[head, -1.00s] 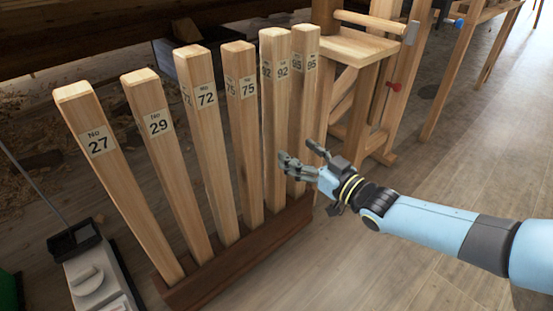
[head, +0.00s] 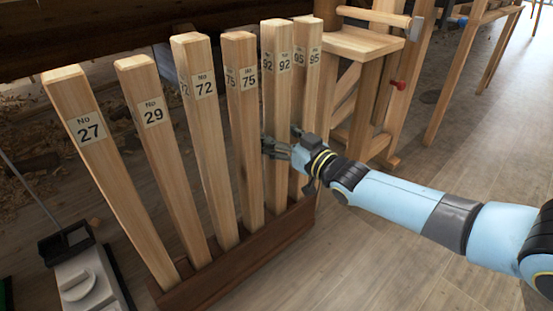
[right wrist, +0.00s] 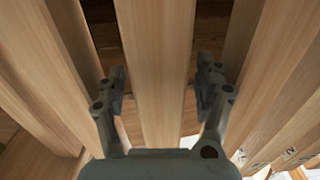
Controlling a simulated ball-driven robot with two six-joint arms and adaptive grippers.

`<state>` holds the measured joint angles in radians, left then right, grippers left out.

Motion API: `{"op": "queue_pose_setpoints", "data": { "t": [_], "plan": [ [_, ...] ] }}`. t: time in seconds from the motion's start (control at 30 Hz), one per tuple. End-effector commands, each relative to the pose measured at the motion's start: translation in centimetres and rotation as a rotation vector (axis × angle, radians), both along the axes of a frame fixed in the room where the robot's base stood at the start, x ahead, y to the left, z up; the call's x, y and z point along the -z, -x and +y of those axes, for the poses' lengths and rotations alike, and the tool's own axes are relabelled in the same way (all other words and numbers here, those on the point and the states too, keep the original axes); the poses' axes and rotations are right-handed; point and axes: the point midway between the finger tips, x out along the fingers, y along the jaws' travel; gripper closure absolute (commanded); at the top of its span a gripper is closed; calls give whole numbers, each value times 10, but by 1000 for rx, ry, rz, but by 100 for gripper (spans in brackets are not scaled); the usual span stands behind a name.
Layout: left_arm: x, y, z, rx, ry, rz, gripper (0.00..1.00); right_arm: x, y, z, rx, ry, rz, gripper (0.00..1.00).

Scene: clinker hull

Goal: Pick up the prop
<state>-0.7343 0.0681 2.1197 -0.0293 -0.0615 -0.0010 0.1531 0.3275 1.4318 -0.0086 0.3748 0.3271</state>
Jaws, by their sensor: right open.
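Several square wooden props stand in a row in a dark wooden rack (head: 262,255), with number labels: 27 (head: 118,185), 29 (head: 170,175), 72 (head: 212,150), 75 (head: 248,150), 92 (head: 277,105) and 95 (head: 308,95). My right gripper (head: 284,143) is open at the middle of prop 92. In the right wrist view, one prop (right wrist: 157,85) runs between the two open fingers of the gripper (right wrist: 162,85), with one finger on each side. My left gripper is not in view.
Neighbouring props stand close on both sides of the fingers. A wooden stand (head: 358,42) with a red knob is behind to the right. A grey and black device (head: 85,280) sits at lower left. The plank floor (head: 370,250) at right is clear.

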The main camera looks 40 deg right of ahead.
Motion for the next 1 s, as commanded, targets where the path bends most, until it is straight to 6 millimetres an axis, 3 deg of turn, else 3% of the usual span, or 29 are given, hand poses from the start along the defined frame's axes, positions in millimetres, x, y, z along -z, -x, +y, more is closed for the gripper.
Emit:
{"op": "queue_pose_setpoints", "data": {
  "t": [0.17, 0.7, 1.0],
  "plan": [
    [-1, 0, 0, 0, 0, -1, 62, -1, 0, 0, 0, 0, -1, 30],
    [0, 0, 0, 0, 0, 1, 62, 0, 0, 0, 0, 0, 0, 99],
    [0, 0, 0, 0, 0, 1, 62, -2, 0, 0, -1, 0, -5, 100]
  ]
}}
